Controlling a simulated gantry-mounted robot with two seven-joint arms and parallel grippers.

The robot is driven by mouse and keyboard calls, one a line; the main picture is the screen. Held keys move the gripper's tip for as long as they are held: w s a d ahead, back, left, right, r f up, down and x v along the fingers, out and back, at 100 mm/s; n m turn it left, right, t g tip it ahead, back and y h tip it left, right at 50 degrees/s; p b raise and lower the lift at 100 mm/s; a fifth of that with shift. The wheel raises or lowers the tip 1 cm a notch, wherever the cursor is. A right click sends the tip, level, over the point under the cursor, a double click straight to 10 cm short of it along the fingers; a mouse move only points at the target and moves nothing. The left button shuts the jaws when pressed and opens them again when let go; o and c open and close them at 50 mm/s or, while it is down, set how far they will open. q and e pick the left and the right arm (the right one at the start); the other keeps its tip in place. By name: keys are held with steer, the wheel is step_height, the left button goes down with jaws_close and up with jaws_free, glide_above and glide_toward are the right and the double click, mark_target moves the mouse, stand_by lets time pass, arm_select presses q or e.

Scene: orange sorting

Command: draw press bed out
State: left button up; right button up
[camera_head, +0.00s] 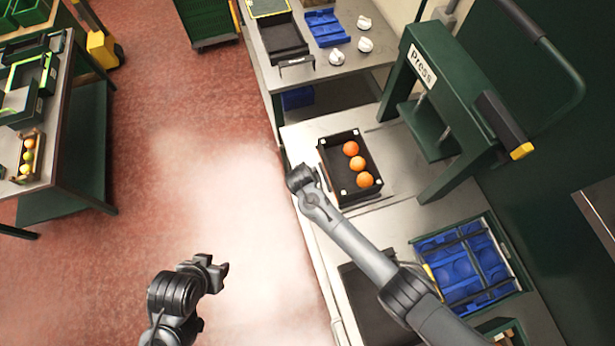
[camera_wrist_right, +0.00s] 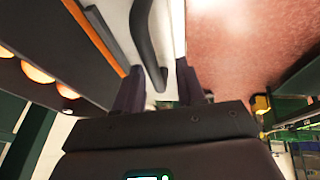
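The press bed (camera_head: 333,178) is a dark tray with pale corner spots. It holds three oranges (camera_head: 358,163) in a row and sits on the bench, out to the left of the green press (camera_head: 425,75). My right gripper (camera_head: 303,176) is at the bed's left edge. In the right wrist view, its fingers (camera_wrist_right: 160,90) stand apart with a dark curved handle (camera_wrist_right: 146,40) between them; a gap shows beside the handle. The bed's side and oranges (camera_wrist_right: 38,73) show at left there. My left gripper (camera_head: 217,271) is empty over the floor, its fingers apart.
Behind the bed, a grey table (camera_head: 345,70) carries a black tray, a blue mould and several white pieces. A blue moulded crate (camera_head: 463,262) lies at the bench's front right. A green-legged table stands at left. The reddish floor (camera_head: 190,170) between is clear.

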steer(key=shift+d, duration=0.2)
steer(key=shift+s+r, duration=0.2)
steer(key=shift+r, duration=0.35)
steer(key=v, duration=0.9)
steer(key=shift+r, duration=0.3)
steer(key=shift+s+a, duration=0.1)
steer(key=shift+s, duration=0.05)
